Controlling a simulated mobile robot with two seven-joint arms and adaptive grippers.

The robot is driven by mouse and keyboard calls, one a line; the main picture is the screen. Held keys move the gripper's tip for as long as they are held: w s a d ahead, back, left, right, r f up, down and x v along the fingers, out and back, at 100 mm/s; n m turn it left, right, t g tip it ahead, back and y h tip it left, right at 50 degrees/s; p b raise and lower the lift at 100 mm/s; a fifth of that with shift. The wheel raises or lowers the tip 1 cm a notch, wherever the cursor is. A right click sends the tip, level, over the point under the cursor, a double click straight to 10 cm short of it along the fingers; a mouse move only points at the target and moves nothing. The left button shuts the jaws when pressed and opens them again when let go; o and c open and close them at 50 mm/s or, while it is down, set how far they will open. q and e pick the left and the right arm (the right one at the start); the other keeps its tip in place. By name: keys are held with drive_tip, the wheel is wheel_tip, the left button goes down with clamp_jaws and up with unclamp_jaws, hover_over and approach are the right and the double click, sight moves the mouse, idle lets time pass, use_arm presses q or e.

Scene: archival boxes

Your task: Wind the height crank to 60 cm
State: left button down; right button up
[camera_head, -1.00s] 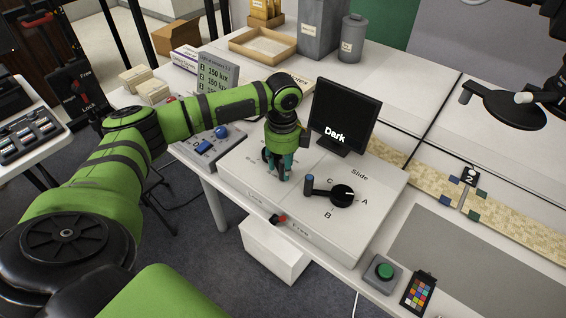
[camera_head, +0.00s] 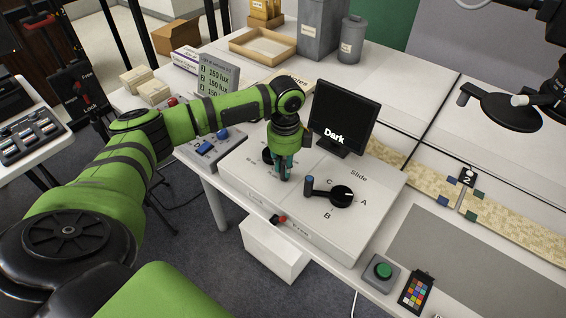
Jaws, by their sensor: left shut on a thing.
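A white control box (camera_head: 345,240) stands on the bench. On its left half is a black round crank (camera_head: 267,155), mostly covered by my left gripper (camera_head: 284,177). My left gripper points down with its teal fingers shut at the crank's right side, on what seems to be its handle; the handle is hidden between the fingers. Any height scale or reading is hidden or too small to read. On the box's right half is a black "Slide" knob (camera_head: 342,196) with a blue-tipped arm and marks A, B and C. My right gripper is not in view.
A screen (camera_head: 343,116) reading "Dark" stands behind the box. A panel with blue controls (camera_head: 206,148) lies to the left, under my left arm. A red switch (camera_head: 280,219) is on the box's front. A green button (camera_head: 383,271) sits at the front right.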

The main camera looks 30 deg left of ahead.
use_arm(q)
drive_tip(key=w+n+p, duration=0.1)
drive_tip(key=w+d+r+n+p, duration=0.1)
drive_tip(key=p, duration=0.1)
drive_tip(key=shift+w+d+n+p, duration=0.15)
drive_tip(key=shift+w+n+p, duration=0.25)
drive_tip(key=shift+n, duration=0.2)
drive_tip(key=shift+w+f+n+p, duration=0.15)
drive_tip(key=shift+w+n+p, duration=0.35)
drive_tip(key=shift+w+n, duration=0.95)
drive_tip(key=shift+n, duration=0.45)
drive_tip(key=shift+w+f+n, duration=0.1)
drive_tip(key=shift+w+n, duration=0.6)
drive_tip(key=shift+n, duration=0.2)
drive_tip(key=shift+w+a+n, duration=0.3)
drive_tip(key=shift+w+n, duration=0.35)
drive_tip(key=shift+n, duration=0.25)
drive_tip(key=shift+w+a+f+n+b, duration=0.1)
drive_tip(key=shift+w+a+n+b, duration=0.2)
drive_tip(key=shift+n, duration=0.25)
drive_tip(key=shift+w+a+n+b, duration=0.2)
drive_tip(key=shift+w+n, duration=0.2)
drive_tip(key=shift+n, duration=0.15)
drive_tip(key=shift+w+a+n+b, duration=0.5)
drive_tip(key=shift+w+n+b, duration=0.1)
drive_tip(key=shift+n, duration=0.4)
